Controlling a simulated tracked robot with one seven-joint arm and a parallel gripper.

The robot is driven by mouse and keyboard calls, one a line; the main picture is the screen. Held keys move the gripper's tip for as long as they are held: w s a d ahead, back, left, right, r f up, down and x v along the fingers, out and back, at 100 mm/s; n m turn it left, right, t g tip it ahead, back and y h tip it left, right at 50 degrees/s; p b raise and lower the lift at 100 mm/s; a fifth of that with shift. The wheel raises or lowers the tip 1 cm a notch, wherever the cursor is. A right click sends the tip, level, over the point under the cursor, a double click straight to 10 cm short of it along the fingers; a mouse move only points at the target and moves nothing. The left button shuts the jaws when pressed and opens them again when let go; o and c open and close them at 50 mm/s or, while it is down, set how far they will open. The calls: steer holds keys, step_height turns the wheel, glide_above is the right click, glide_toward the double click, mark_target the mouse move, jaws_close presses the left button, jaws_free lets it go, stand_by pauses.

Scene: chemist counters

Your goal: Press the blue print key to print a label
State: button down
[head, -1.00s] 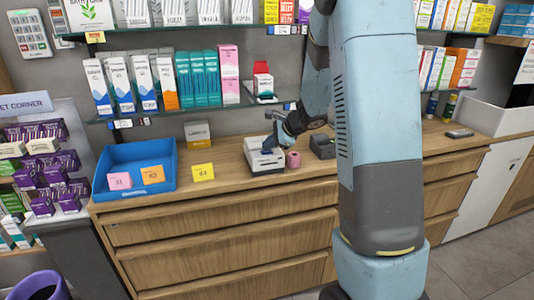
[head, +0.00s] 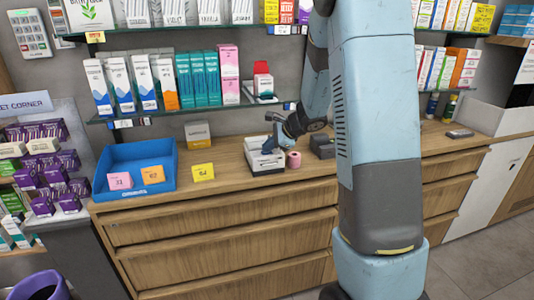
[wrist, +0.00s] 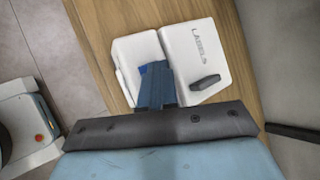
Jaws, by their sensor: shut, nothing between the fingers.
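The white label printer (head: 264,158) stands on the wooden counter, left of my arm. It also shows in the wrist view (wrist: 205,50), with "LABELS" printed on its top and a dark grey bar on it. My gripper (head: 268,148) is shut and empty, right over the printer's top. In the wrist view the shut blue fingers (wrist: 156,68) reach over the printer's left part. A patch of the blue print key (wrist: 143,70) shows beside the fingertips; the rest of it is hidden behind them. I cannot tell whether the fingers touch the key.
A pink roll (head: 293,159) stands close to the printer's right, with a dark device (head: 322,146) beyond it. A blue tray (head: 112,172) with pink and orange boxes and a yellow box (head: 203,172) are to the left. A glass shelf with products hangs above.

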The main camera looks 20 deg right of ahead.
mark_target(269, 153)
steer(key=shift+r, duration=3.25)
